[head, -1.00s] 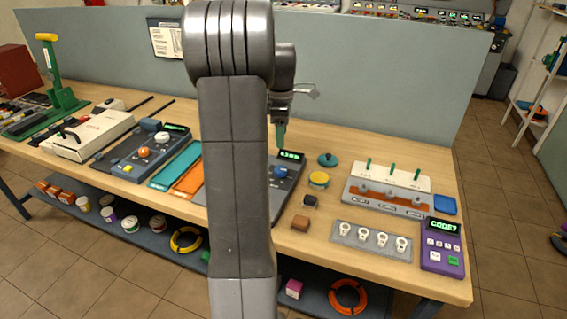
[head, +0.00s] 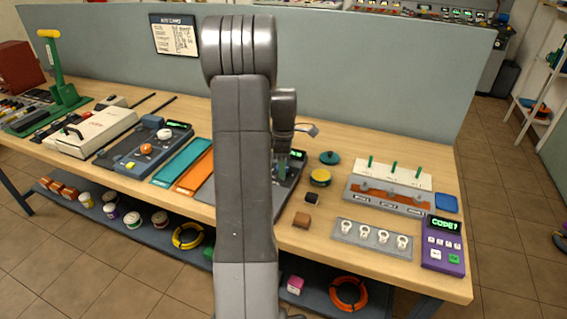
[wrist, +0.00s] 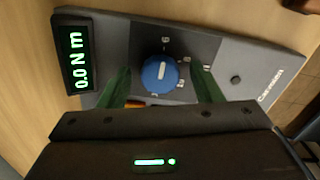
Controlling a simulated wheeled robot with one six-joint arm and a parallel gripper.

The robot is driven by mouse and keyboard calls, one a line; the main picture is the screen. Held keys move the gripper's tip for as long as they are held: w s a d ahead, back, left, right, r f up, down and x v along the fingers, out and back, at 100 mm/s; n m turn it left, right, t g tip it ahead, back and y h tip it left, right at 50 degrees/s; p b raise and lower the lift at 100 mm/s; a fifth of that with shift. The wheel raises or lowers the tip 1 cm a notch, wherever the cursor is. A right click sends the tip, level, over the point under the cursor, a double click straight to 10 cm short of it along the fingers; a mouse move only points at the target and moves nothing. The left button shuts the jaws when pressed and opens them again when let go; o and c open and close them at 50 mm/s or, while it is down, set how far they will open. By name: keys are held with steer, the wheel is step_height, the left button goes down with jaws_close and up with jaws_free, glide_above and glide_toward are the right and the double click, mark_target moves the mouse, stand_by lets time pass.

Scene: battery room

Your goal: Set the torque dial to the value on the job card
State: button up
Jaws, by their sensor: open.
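The torque dial (wrist: 160,74) is a round blue knob with a white pointer line, set on a dark grey panel with small marks around it. The display (wrist: 77,50) beside it reads 0.0 N m in green. My gripper (wrist: 161,71) is open, with one green finger on either side of the knob; I cannot tell whether they touch it. In the head view my gripper (head: 281,164) is low over the torque unit (head: 292,181), and my arm hides much of that unit. A white card (head: 175,36) hangs on the partition; its small text is not readable.
Right of the unit are a yellow round item (head: 320,178), a brown block (head: 301,220), a switch panel (head: 388,193) and a purple keypad (head: 443,244) reading CODE?. Teal (head: 182,161) and orange (head: 194,173) strips lie to the left. The partition (head: 380,75) stands behind.

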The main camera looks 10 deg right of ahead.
steer(key=c, duration=1)
steer(key=shift+m, duration=0.4)
steer(key=m, duration=0.9)
steer(key=shift+a, duration=0.1)
steer(key=m, duration=0.4)
steer(key=shift+s, duration=0.1)
steer(key=m, duration=0.3)
steer(key=shift+a+m, duration=0.1)
steer(key=shift+m, duration=0.2)
steer(key=m, duration=0.6)
steer(key=shift+a+r, duration=0.1)
steer(key=shift+m, duration=0.3)
